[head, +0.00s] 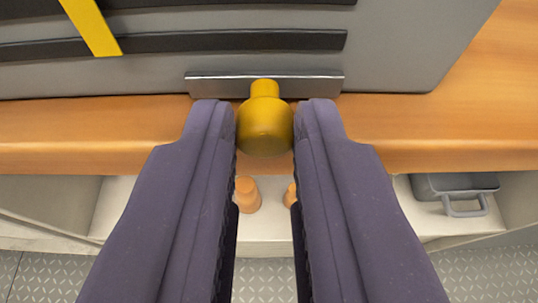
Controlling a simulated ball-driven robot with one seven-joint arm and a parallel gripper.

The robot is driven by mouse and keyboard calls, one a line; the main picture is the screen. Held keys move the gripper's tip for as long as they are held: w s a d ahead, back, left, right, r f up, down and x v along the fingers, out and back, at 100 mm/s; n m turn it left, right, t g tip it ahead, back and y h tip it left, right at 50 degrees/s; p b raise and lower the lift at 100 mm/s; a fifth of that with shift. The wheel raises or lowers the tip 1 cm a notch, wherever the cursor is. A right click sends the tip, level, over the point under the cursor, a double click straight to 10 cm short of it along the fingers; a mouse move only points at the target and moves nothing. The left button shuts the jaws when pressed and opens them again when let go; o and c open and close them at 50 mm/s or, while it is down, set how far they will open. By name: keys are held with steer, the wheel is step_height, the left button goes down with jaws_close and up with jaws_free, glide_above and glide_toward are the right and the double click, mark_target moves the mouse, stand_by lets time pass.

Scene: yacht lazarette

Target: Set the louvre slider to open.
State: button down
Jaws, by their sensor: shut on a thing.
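The louvre slider's yellow knob (265,128) sits between the two dark purple fingers of my gripper (265,115) in the head view. The fingers are shut on it, one at each side. The knob's stem meets a shiny metal slide plate (325,85) at the lower edge of a grey panel (410,45). The knob stands near the middle of this plate. Dark louvre slots (220,42) run across the panel above it. No markings for the slider's positions can be seen.
A yellow strip (92,25) crosses the slots at upper left. A wooden ledge (450,130) runs below the panel. Under it, a pale shelf holds orange pegs (246,194) and a grey case with a handle (455,190). The floor (490,275) is patterned metal.

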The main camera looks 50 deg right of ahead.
steer(key=c, duration=1)
jaws_free()
steer(key=p+v, duration=0.2)
steer(key=v, duration=0.6)
steer(key=shift+p, duration=0.4)
